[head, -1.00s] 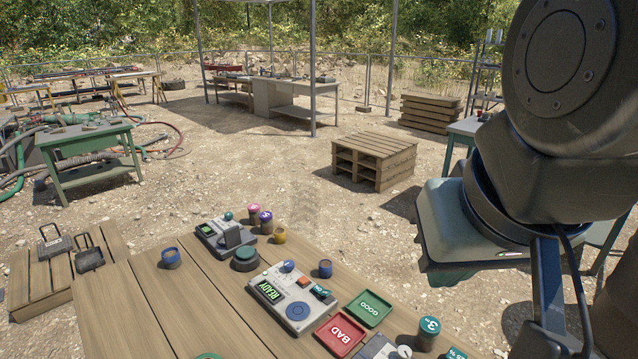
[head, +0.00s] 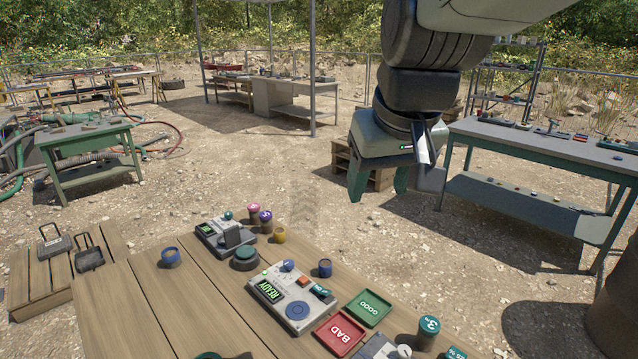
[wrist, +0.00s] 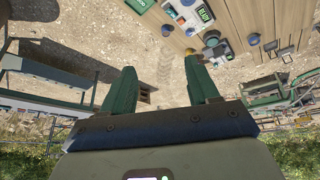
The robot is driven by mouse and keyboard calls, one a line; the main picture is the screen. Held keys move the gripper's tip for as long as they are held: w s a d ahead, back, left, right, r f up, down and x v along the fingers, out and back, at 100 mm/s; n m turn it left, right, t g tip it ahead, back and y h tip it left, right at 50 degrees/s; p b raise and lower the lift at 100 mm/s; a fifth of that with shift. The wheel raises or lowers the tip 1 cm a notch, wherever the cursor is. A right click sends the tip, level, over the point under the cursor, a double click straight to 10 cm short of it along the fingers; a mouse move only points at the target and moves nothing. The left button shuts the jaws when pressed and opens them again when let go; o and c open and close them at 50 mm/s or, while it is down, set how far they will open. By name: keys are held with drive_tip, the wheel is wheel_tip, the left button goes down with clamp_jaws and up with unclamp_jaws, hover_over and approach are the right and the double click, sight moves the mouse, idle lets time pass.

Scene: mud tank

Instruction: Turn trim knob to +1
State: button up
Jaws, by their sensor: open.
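A grey console (head: 268,292) with a lit green READY screen lies on the wooden table. It carries a small blue knob (head: 288,266), a round blue dial (head: 297,311) and a coloured switch (head: 320,290). I cannot tell which part is the trim knob, and no +1 mark is readable. A second grey device (head: 208,241) with a green screen sits farther back. My gripper (head: 379,186) is open and empty, fingers pointing down, in the air beyond the table's far right edge, apart from both devices. The READY console also shows at the top of the wrist view (wrist: 188,14).
A red BAD tray (head: 339,335), a green GOOD tray (head: 369,308) and a teal-topped cylinder marked 3 (head: 428,330) are right of the console. A blue-topped cylinder (head: 325,268), green button (head: 244,258) and several small capped cylinders stand behind. A workbench (head: 550,145) is at right.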

drive_tip(key=w+a+f+n, duration=0.1)
drive_tip(key=w+a+f, duration=0.15)
drive_tip(key=w, duration=0.35)
drive_tip(key=w+a+f+n, duration=0.1)
drive_tip(key=w+a+f, duration=0.15)
drive_tip(key=w, duration=0.45)
drive_tip(key=n+g+y, duration=0.1)
drive_tip(key=n+y, duration=0.1)
hover_over(289, 263)
drive_tip(key=s+d, duration=0.5)
drive_tip(key=s, duration=0.1)
wheel_tip(289, 263, down, 19)
drive_tip(key=shift+g, duration=0.3)
drive_tip(key=x, duration=1.8)
drive_tip(key=shift+w+a+f, duration=0.15)
drive_tip(key=c, duration=1)
